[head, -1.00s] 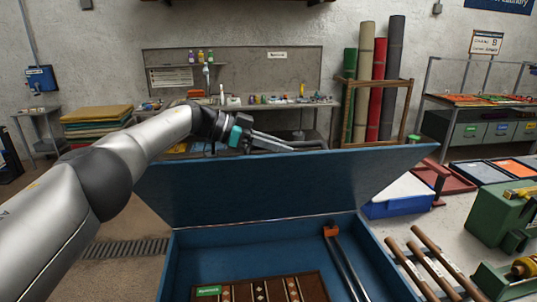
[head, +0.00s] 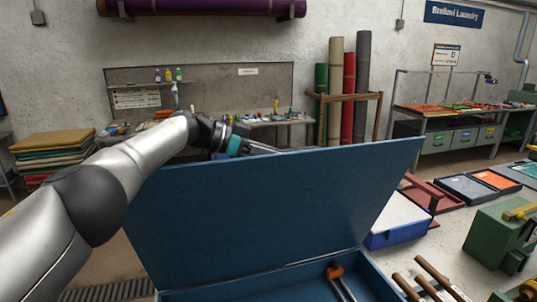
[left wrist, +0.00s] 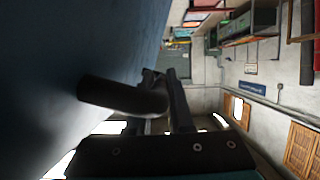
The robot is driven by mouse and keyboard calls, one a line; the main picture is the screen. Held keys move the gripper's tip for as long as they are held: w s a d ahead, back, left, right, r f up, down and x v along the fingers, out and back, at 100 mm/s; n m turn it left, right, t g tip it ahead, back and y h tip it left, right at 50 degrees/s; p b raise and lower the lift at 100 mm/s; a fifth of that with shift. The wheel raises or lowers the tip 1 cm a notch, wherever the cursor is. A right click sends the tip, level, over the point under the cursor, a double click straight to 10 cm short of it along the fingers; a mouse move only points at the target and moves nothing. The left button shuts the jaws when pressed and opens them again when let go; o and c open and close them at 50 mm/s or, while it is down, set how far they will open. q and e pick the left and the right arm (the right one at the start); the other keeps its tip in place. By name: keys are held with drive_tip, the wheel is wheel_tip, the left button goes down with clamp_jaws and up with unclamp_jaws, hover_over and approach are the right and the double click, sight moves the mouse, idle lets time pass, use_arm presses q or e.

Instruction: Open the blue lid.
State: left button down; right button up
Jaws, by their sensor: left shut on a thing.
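The blue lid (head: 270,220) stands raised at the back of the blue box (head: 215,295), its broad inner face towards the head camera. My left gripper (head: 266,149) is at the lid's top edge, on its far side. In the left wrist view, my left gripper (left wrist: 167,85) is shut on a dark bar-like handle (left wrist: 118,97) that stands out from the blue lid surface (left wrist: 70,60). Most of the handle is hidden in the head view. My right gripper is not in view.
An orange-ended tool (head: 336,273) lies in the box. Wooden-handled tools (head: 432,280) and a green machine (head: 500,238) are at the right. A blue-and-white container (head: 398,222) stands behind. Rolled rugs (head: 348,95) and a workbench (head: 265,122) line the wall.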

use_arm(q)
drive_tip(key=shift+w+a, duration=0.15)
drive_tip(key=shift+w, duration=0.2)
drive_tip(key=c, duration=0.8)
unclamp_jaws()
drive_tip(key=shift+r, duration=0.1)
